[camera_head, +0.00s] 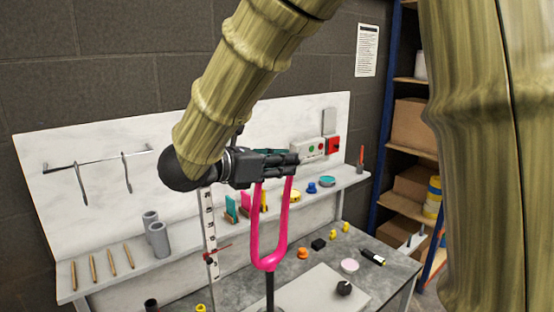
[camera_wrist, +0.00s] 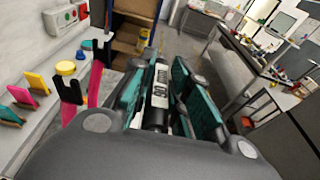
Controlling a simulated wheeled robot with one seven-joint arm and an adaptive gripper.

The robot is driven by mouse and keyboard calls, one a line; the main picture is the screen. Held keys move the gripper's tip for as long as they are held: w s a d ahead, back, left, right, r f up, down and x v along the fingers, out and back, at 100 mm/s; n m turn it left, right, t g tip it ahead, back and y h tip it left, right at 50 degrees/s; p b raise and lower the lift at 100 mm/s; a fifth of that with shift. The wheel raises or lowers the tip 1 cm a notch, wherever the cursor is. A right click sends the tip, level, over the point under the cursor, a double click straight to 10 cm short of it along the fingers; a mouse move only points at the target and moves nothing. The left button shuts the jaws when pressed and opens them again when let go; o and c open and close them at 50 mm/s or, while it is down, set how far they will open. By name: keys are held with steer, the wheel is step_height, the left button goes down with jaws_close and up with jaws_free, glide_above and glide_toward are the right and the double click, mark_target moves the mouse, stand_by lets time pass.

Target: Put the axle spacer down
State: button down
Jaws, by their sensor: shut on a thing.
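My gripper (camera_head: 280,160) is at the upper ends of the upright pink fork (camera_head: 254,225), which stands on a dark post above the bench. The gripper is shut on what appears to be the axle spacer. In the wrist view a dark, short cylindrical piece (camera_wrist: 155,117) shows between the teal-padded fingers (camera_wrist: 160,95); in the head view the fingers hide it. The fork's pink ends (camera_wrist: 95,82) show left of the fingers in the wrist view. I cannot tell whether the spacer touches the fork.
A raised ledge (camera_head: 110,283) behind the bench holds grey cylinders (camera_head: 158,240), wooden pegs and coloured pieces. A white slotted upright (camera_head: 208,225) stands left of the fork. A pale mat (camera_head: 305,295), a pink disc (camera_head: 349,265) and small parts lie on the bench. Blue-framed shelving (camera_head: 385,120) stands right.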

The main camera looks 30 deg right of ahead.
steer(key=w+d+f+p, duration=0.4)
steer(key=w+d+p, duration=0.2)
steer(key=w, duration=0.5)
steer(key=shift+w+f, duration=0.15)
steer(key=shift+w, duration=0.05)
steer(key=shift+d+f+b, duration=0.1)
steer(key=shift+f+b, duration=0.2)
steer(key=shift+b, duration=0.15)
steer(key=c, duration=1.3)
jaws_free()
steer(key=shift+r, duration=0.1)
steer(key=shift+c, duration=0.2)
steer(key=shift+r+p, duration=0.15)
steer(key=shift+p, duration=1.15)
